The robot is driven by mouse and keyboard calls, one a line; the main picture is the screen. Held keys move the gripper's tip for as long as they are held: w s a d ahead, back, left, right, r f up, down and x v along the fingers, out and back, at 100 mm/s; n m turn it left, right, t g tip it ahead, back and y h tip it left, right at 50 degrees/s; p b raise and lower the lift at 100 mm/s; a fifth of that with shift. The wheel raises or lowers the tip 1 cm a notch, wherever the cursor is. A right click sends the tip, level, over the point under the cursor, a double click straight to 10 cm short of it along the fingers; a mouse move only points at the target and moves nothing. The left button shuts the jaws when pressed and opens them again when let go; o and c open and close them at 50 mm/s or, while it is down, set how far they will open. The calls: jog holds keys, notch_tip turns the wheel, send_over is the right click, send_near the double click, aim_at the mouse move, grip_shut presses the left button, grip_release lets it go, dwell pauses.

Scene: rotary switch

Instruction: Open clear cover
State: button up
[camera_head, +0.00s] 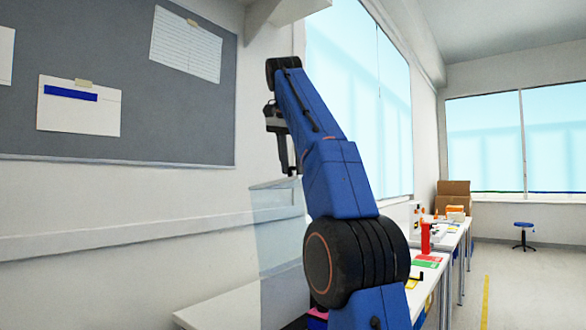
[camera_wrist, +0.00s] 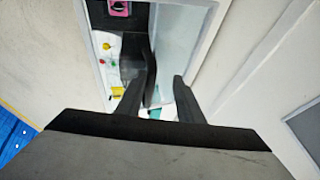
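The clear cover (camera_head: 283,235) is a see-through upright panel in the head view, left of my arm and partly hidden behind it. In the wrist view a pale translucent pane (camera_wrist: 178,45), which looks like this cover, stands right of a dark strip. My gripper (camera_head: 288,168) is near the top edge of the cover in the head view. In the wrist view its two dark fingers (camera_wrist: 165,88) are apart, on the lower edge of the box opening. I cannot tell whether either finger touches the cover. A pink rotary switch (camera_wrist: 120,8) shows at the top.
A panel with coloured buttons (camera_wrist: 108,62) lies left of the fingers in the wrist view. A grey notice board (camera_head: 120,130) hangs on the left wall.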

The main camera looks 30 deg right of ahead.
aim_at(291, 167)
jog(key=shift+s+a+r, duration=0.25)
jog(key=shift+s+a, duration=0.85)
jog(key=shift+s, duration=0.2)
jog(key=s+a, duration=0.6)
jog(key=shift+s, duration=0.3)
